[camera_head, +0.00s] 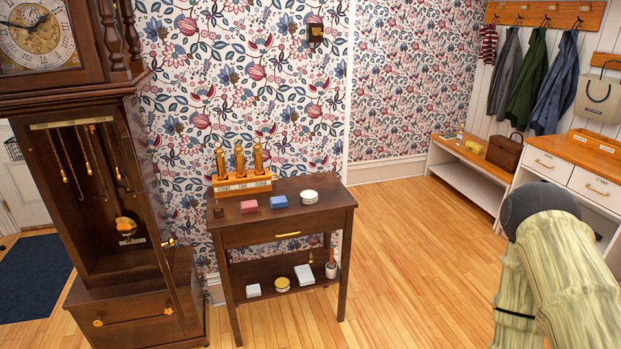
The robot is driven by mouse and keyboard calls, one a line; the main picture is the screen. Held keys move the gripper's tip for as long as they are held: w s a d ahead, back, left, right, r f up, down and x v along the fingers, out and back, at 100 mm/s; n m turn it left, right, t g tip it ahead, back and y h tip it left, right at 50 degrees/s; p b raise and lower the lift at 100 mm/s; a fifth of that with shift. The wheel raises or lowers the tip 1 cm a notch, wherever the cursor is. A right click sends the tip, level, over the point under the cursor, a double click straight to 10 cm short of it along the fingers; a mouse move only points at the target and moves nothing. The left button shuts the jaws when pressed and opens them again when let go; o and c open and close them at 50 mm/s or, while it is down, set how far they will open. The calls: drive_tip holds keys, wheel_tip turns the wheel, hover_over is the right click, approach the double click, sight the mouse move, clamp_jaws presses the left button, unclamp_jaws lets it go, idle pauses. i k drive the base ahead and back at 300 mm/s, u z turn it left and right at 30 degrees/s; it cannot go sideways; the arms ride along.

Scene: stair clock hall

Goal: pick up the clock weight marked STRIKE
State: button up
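Three brass clock weights stand upright in a wooden rack (243,187) at the back left of the small dark side table (320,198). They are the left weight (221,163), the middle weight (240,161) and the right weight (258,158). The rack's front carries pale labels, too small to read surely, so I cannot tell which weight is marked STRIKE. My gripper does not show. Part of my arm, in a pale ribbed cover, fills the lower right, far from the weights.
A tall clock case (95,280) with its door open stands left of the table. A bench (468,171) and drawers (563,171) line the right. The middle floor is clear.

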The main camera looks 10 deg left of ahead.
sight(257, 149)
drive_tip(key=u, duration=1.15)
drive_tip(key=i, duration=1.05)
drive_tip(key=u, duration=0.45)
